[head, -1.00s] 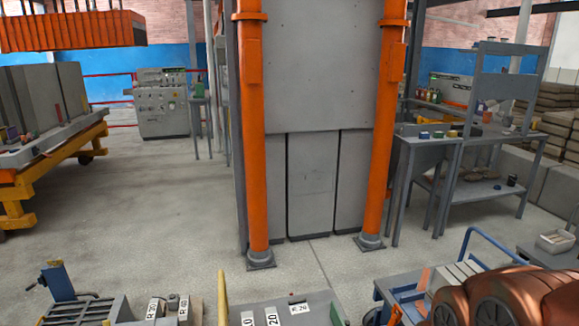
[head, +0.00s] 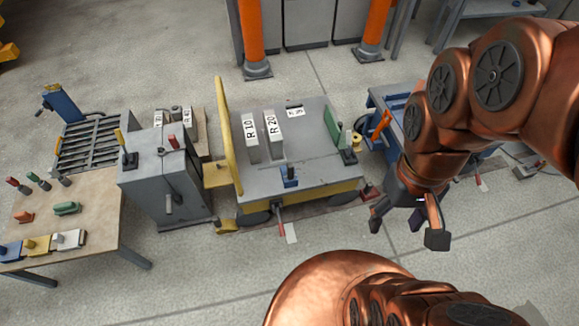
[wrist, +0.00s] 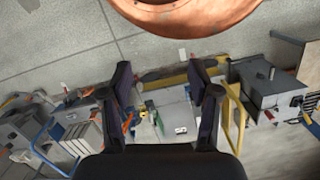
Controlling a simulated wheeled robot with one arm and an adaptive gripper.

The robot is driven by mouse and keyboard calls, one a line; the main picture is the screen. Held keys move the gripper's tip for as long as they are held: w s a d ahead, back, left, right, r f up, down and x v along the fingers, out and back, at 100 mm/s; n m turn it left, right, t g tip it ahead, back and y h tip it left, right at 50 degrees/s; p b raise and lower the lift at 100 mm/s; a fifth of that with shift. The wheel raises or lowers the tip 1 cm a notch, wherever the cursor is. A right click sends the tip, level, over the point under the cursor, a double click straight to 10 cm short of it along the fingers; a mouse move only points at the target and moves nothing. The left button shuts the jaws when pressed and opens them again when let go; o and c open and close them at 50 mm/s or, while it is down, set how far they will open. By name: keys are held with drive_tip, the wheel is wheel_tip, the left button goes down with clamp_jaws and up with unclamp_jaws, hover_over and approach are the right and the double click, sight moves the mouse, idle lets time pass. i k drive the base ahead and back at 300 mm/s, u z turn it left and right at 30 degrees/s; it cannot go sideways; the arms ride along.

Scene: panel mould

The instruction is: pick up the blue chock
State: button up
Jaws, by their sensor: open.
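Another blue piece (head: 10,250) lies at the front left of the wooden-topped table (head: 90,205), beside a yellow and a white one. My gripper (head: 405,228) is open and empty, pointing down in the air in front and right of the cart. In the wrist view my open gripper (wrist: 161,80) shows two spread dark fingers with the cart beyond; I cannot make out the blue block there.
The cart carries upright plates marked R 10 (head: 250,138) and R 20 (head: 272,133), a green plate (head: 333,128) and a yellow bar (head: 229,135) at its left. A grey cabinet (head: 165,185) stands left of it. Open floor (head: 220,275) lies in front.

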sight(289, 167)
drive_tip(key=u, duration=3.7)
drive_tip(key=k, duration=1.35)
drive_tip(key=z, duration=0.35)
